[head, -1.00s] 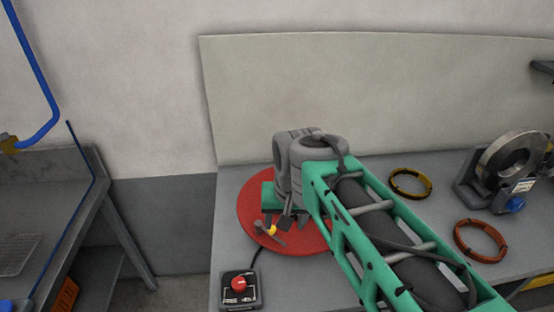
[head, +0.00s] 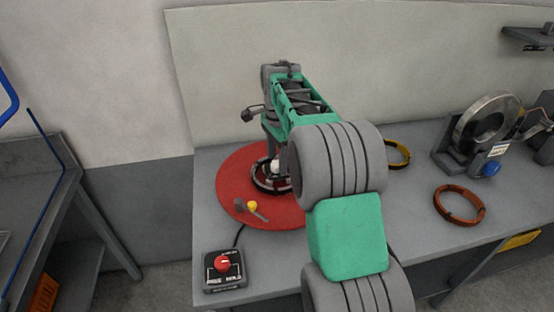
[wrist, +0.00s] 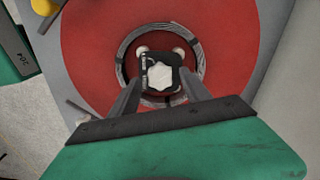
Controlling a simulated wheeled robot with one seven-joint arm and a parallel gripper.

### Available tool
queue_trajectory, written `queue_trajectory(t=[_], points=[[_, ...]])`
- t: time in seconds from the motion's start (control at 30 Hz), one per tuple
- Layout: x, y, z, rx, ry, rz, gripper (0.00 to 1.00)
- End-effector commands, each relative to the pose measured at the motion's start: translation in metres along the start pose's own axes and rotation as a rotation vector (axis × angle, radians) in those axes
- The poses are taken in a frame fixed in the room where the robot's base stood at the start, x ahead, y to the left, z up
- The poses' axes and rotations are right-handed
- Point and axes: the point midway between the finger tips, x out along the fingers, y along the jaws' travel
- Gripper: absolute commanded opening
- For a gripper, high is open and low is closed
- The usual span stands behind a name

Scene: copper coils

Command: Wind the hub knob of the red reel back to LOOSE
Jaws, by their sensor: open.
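The red reel (head: 236,180) lies flat on the bench, with a dark coil (head: 257,180) around its centre. The hub knob (wrist: 160,77) is a pale, lobed piece on a dark plate at the reel's centre in the wrist view; its markings are too small to read. In the head view only a white bit of the hub shows beside my arm. My gripper (wrist: 162,74) is open, pointing down over the hub, with one finger on each side of the knob. I cannot tell whether the fingers touch it. In the head view my arm partly hides the reel.
A yellow-tipped lever (head: 252,205) and a small grey post stand near the reel's front edge. A control box (head: 225,270) with a red knob sits front left. An orange coil (head: 459,204), a yellow coil (head: 398,153) and a metal ring stand (head: 484,125) are at the right.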

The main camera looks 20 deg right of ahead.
Motion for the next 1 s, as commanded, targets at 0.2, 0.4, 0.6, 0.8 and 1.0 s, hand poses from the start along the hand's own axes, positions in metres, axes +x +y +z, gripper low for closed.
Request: queue_trajectory(t=[0.2, 0.4, 0.6, 0.8, 1.0], points=[[0.0088, -0.0001, 0.0002, -0.001, 0.000, -0.001, 0.56], [0.0086, 0.0000, 0.0001, -0.001, 0.000, -0.001, 0.49], [0.0084, 0.0000, 0.0000, -0.001, 0.000, -0.002, 0.33], [0.0084, 0.0000, -0.0001, -0.001, 0.000, -0.002, 0.16], [0.0083, 0.0000, -0.0002, -0.001, 0.000, -0.002, 0.00]])
